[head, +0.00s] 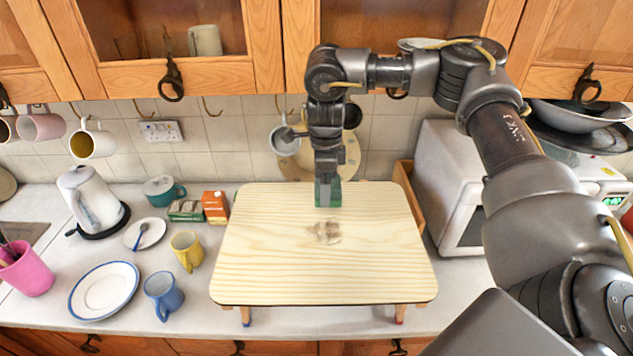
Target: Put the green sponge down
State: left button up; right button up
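The green sponge (335,196) is at the back of a small light wooden table (270,265), near its far edge. My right gripper (325,192) points straight down and is shut on the sponge, covering part of it. The sponge's underside is at or just above the tabletop; I cannot tell if it touches. A brownish smudge (324,232) marks the tabletop in front of the sponge. My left gripper is not in view.
A white microwave (450,180) stands right of the table. On the left are a kettle (92,200), an orange box (215,207), a yellow mug (187,250), a blue mug (163,294) and a plate (103,290). Most of the tabletop is clear.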

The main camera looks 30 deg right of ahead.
jog(key=shift+a+f+n+b, duration=0.2)
jog(key=shift+n+b, duration=0.1)
jog(key=a+f+n+b, duration=0.1)
jog(key=a+n+b, duration=0.1)
jog(key=n, duration=0.1)
jog(key=s+a+f+n+b, duration=0.1)
jog(key=a+n+b, duration=0.2)
jog(key=s+a+f+n+b, duration=0.1)
jog(key=a+f+n+b, duration=0.1)
jog(key=n+b, duration=0.1)
jog(key=shift+s+a+f+n, duration=0.15)
jog(key=shift+s+n, duration=0.1)
jog(key=shift+n, duration=0.25)
jog(key=s+a+n+b, duration=0.1)
jog(key=n, duration=0.2)
jog(key=s+a+f+n+b, duration=0.1)
jog(key=a+n+b, duration=0.1)
jog(key=n, duration=0.1)
jog(key=s+a+f+n+b, duration=0.1)
jog(key=a+n+b, duration=0.1)
jog(key=n, duration=0.1)
jog(key=shift+s+f+n, duration=0.15)
jog(key=shift+s+n, duration=0.15)
jog(key=shift+s, duration=0.05)
jog(key=shift+s+a+n+b, duration=0.15)
jog(key=shift+s+n+b, duration=0.1)
jog(key=shift+n+b, duration=0.2)
jog(key=shift+a, duration=0.15)
